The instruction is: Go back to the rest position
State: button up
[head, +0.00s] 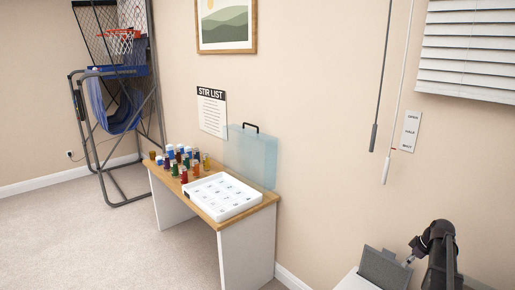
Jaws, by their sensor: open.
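My arm shows at the lower right of the head view, dark and folded close to my body. My gripper (411,258) appears at its left end, small and partly hidden by the arm's dark links. It is open, and I see nothing held in it. It is beside a grey upright panel (385,267) on a white surface (354,282), well to the right of the table and apart from it. Fine detail of the fingers is too small to tell.
A wood-topped table (250,211) against the wall holds several coloured bottles (184,172), a white tray (247,206) and a clear blue case (251,155). An arcade basketball frame (120,201) stands at the far left. Carpet (110,255) is clear in front.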

jog(key=s+a+m+g+h, duration=0.1)
jog(key=s+a+m, duration=0.15)
jog(key=a, duration=0.95)
jog(key=s+a+m+g, duration=0.1)
jog(key=s+a, duration=0.2)
jog(key=a, duration=0.8)
jog(key=s+a+m+h+p, duration=0.1)
jog(key=s+a+m, duration=0.1)
jog(key=s+a, duration=0.3)
jog(key=s+a+m+g+h, duration=0.1)
jog(key=s+a, duration=0.5)
jog(key=a, duration=0.6)
jog(key=shift+s+r+m+p, duration=0.25)
jog(key=shift+r+m+p, duration=0.1)
jog(key=shift+m, duration=0.3)
jog(key=shift+f, duration=0.1)
